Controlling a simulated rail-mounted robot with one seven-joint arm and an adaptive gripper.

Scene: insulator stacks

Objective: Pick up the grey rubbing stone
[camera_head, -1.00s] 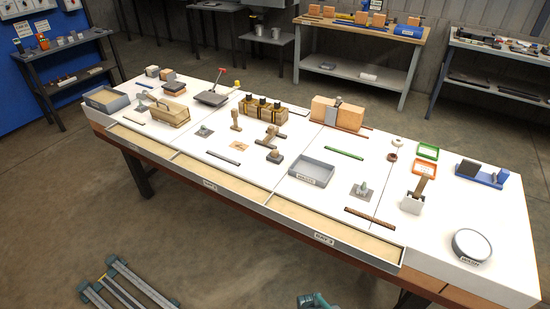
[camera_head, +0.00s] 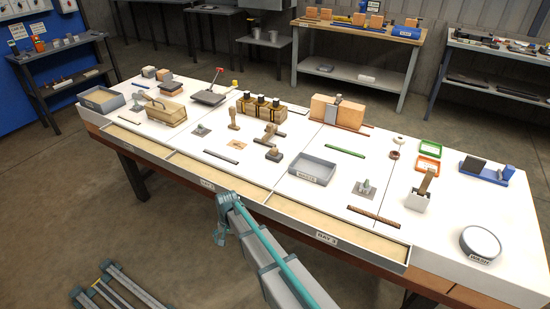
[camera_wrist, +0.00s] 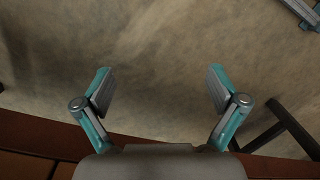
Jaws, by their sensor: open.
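I cannot tell for certain which piece is the grey rubbing stone. A small pale grey block (camera_head: 149,71) stands at the far left of the white bench top (camera_head: 300,205), beside a brown block. Small grey pieces (camera_head: 138,105) also lie right of the grey tray at the left end. My gripper (camera_wrist: 160,85) is open and empty in the wrist view, with its two fingers spread over bare floor. In the head view my arm reaches to the bench's front edge, and the fingers cannot be made out there.
A grey tray (camera_head: 104,99), a wooden box (camera_head: 166,113), a shallow grey tray (camera_head: 312,169) and a round wash dish (camera_head: 480,243) stand on the bench. Black-topped pieces in a wooden holder (camera_head: 262,108) stand mid-bench. Sand-coloured bays (camera_head: 300,220) run along the front edge.

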